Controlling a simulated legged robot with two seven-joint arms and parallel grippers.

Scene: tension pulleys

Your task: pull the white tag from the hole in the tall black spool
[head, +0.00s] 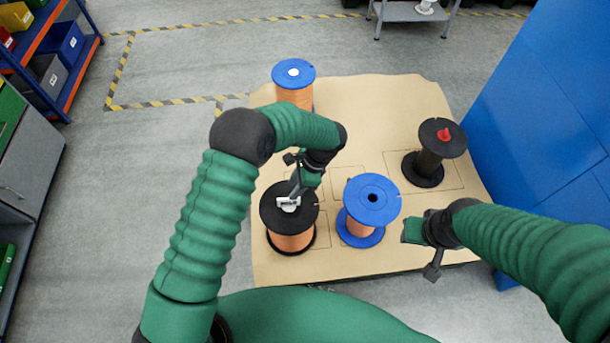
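A black-flanged spool (270,212) wound with copper-coloured wire stands at the front left of the table. A white tag (289,206) shows at the middle of its top, at the hole. My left gripper (292,198) points down from above, right at the tag. Its fingers partly cover the tag and the hole, so I cannot tell whether they grip it. My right gripper (433,270) hangs near the table's front edge, right of the front blue spool, away from the black spool. Its fingers are too small to read.
A blue spool (372,192) with an empty hole stands just right of the black one. A blue spool (293,73) with a white tag stands at the back left. A black spool (430,150) with a red tag stands at the right. The table (370,105) is clear at the back middle.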

